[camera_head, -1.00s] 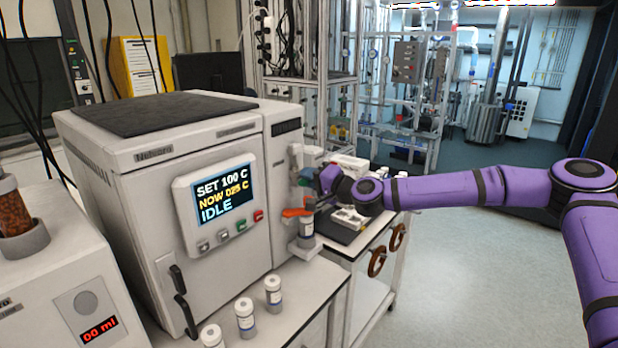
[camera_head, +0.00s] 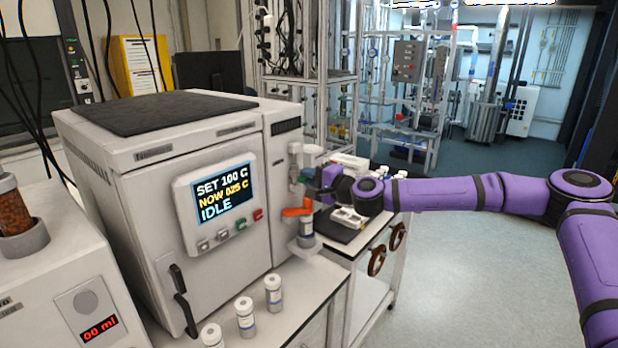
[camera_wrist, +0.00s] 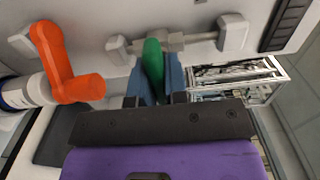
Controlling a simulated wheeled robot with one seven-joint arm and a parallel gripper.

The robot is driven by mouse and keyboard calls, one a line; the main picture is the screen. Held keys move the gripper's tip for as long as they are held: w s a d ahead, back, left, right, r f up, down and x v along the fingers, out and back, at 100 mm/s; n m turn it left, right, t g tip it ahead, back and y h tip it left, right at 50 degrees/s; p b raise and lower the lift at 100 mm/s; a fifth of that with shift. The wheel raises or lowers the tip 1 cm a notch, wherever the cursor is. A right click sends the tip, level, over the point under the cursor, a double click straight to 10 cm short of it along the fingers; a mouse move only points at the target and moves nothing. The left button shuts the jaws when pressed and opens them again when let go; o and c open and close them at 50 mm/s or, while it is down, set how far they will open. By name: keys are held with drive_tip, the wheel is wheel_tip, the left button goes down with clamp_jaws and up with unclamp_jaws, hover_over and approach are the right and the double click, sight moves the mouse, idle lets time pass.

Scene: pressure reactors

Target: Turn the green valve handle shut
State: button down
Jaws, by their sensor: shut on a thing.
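The green valve handle (camera_wrist: 153,62) shows in the wrist view, in front of a metal pipe fitting (camera_wrist: 185,42) on the white machine's face. My gripper (camera_wrist: 155,80) has its two blue-grey fingers on either side of the green handle and is shut on it. In the head view my gripper (camera_head: 312,188) is at the machine's right front edge, and the green handle is mostly hidden there. An orange handle (camera_wrist: 68,62) is to the left of my gripper in the wrist view, and it also shows just below my gripper in the head view (camera_head: 297,212).
Several similar bottles stand on the bench in front of the machine (camera_head: 228,255), whose screen reads IDLE. A lower table (camera_head: 350,248) with small items is at the right. The floor (camera_head: 470,290) right of it is clear.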

drive_tip(key=shift+f, duration=0.1)
drive_tip(key=c, duration=1.1)
unclamp_jaws()
drive_tip(key=shift+c, duration=0.2)
drive_tip(key=shift+d, duration=0.1)
drive_tip(key=v, duration=1)
drive_tip(key=shift+s+d, duration=0.25)
